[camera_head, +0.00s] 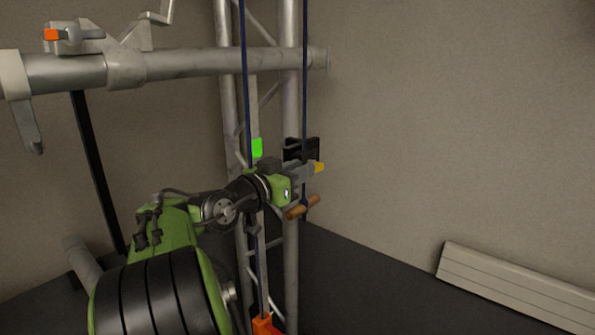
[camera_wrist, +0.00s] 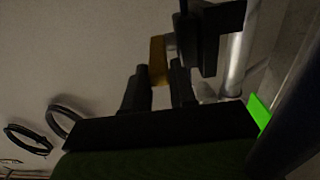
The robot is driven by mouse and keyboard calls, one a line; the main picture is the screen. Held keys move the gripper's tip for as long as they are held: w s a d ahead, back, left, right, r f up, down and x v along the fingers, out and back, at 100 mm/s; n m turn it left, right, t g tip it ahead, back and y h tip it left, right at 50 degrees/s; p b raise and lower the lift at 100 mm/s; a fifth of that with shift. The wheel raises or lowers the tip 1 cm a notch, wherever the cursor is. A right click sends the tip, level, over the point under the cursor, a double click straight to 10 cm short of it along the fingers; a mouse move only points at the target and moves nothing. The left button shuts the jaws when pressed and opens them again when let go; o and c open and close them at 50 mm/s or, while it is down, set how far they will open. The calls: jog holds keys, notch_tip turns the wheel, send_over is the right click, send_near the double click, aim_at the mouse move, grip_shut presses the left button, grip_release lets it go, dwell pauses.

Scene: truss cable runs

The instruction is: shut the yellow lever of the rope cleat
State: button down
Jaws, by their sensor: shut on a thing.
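The yellow lever (camera_head: 320,167) shows at the tip of my gripper (camera_head: 311,170) in the head view, beside the truss. The black rope cleat (camera_head: 301,147) is just behind and above the gripper. In the wrist view the yellow lever (camera_wrist: 158,58) stands between the two dark fingertips, and my gripper (camera_wrist: 158,82) is shut on it. The dark cleat body (camera_wrist: 215,35) is at the upper right there. The fingers hide the lower part of the lever. A dark blue rope (camera_head: 305,80) runs down to the cleat.
The metal truss (camera_head: 290,245) stands right behind my arm. A wooden handle (camera_head: 303,207) hangs just below the gripper. A bright green tag (camera_head: 257,147) is left of the cleat. A horizontal pipe (camera_head: 190,65) crosses above. The wall to the right is clear.

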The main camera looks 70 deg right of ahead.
jog(key=shift+f+h+b, duration=0.3)
jog(key=shift+f+b, duration=0.15)
jog(key=shift+b, duration=0.7)
jog(key=shift+f+g+h+b, duration=0.1)
jog(key=shift+g+h+b, duration=0.25)
jog(key=shift+b, duration=0.8)
jog(key=c, duration=1)
grip_release()
jog(key=shift+w+a, duration=0.1)
jog(key=b+v, duration=1.3)
jog(key=v, duration=0.2)
jog(key=shift+a+b, duration=0.25)
jog(key=shift+b, duration=0.1)
